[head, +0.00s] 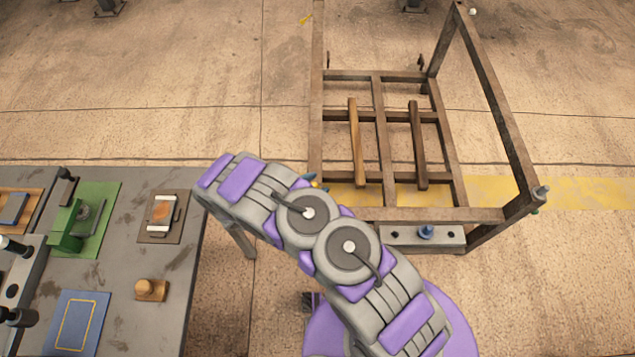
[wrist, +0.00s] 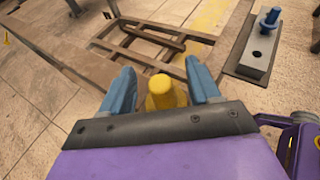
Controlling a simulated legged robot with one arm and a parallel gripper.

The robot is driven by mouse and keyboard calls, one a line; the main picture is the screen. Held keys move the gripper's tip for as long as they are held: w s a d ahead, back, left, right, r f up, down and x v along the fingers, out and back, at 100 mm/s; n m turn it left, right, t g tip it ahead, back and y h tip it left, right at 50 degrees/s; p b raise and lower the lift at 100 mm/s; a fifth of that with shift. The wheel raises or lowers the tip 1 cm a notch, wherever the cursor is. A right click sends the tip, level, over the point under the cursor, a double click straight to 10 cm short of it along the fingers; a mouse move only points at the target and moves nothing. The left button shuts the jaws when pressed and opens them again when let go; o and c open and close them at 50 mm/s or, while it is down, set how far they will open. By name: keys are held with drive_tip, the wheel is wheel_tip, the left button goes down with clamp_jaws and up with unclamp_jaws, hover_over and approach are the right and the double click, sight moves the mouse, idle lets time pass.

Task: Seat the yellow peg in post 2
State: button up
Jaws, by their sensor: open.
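The yellow peg (wrist: 163,93) stands between the two blue fingers of my gripper (wrist: 162,88) in the wrist view. The gripper is open, with a gap visible on each side of the peg. In the head view my gripper (head: 313,181) is mostly hidden behind my arm, and only a bit of yellow shows at its tip. What the peg's lower end rests on is hidden. No post number is readable.
A brown metal rack frame (head: 380,214) stands beyond my arm, with uprights and two loose bars across it. A grey workbench (head: 110,262) at left carries a green fixture (head: 92,205), a blue mat (head: 75,322) and a small wooden piece (head: 151,290). Open floor lies between bench and rack.

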drive_tip(key=p+v, duration=0.1)
drive_tip(key=v, duration=0.9)
drive_tip(key=shift+s+a+p, duration=0.15)
drive_tip(key=shift+a+p, duration=0.15)
drive_tip(key=shift+p, duration=0.1)
drive_tip(key=s+d+r+m+g+y, duration=0.1)
drive_tip(key=d+r+m+g, duration=0.5)
drive_tip(key=d+r, duration=0.55)
drive_tip(key=s+d+r+m+g, duration=0.2)
drive_tip(key=d+r+m+g, duration=0.2)
drive_tip(key=d+r+m, duration=0.8)
drive_tip(key=s+d+r+m+g+y, duration=0.15)
drive_tip(key=s+r+y, duration=0.35)
drive_tip(key=s+r, duration=0.5)
drive_tip(key=s+a+r+m+t+y, duration=0.1)
drive_tip(key=s+r+m+y, duration=0.1)
drive_tip(key=s, duration=0.5)
drive_tip(key=s+a+r+m+y, duration=0.2)
drive_tip(key=s+m+y, duration=0.1)
drive_tip(key=s, duration=0.3)
drive_tip(key=shift+s+t, duration=0.35)
